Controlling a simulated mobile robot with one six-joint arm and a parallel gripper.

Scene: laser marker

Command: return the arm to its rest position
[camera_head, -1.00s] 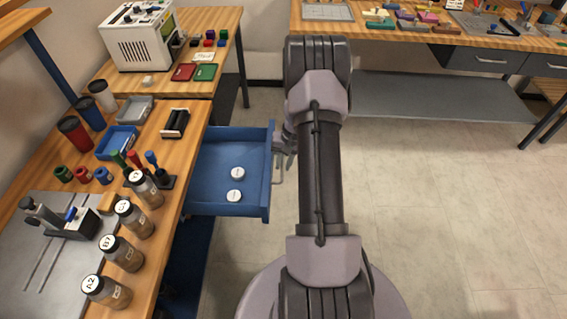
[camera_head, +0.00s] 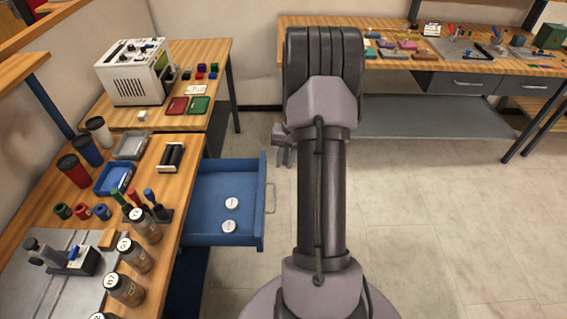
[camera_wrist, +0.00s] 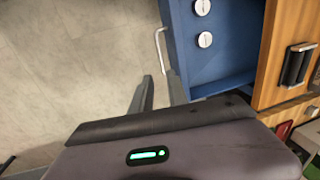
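My arm is in the middle of the head view, folded upright. My gripper (camera_head: 281,158) shows at its left side, partly hidden behind the arm. The drawer is pulled out and holds two white round discs (camera_head: 231,203). In the wrist view the drawer (camera_wrist: 215,75) lies close to the right finger's tip.
The left workbench (camera_head: 196,190) carries jars, cups and a blue tray (camera_head: 101,186). A white machine (camera_head: 135,75) stands on the bench behind, beside red and green trays. Another bench (camera_head: 300,25) with drawers is at the back. The floor (camera_head: 450,200) to the right is clear.

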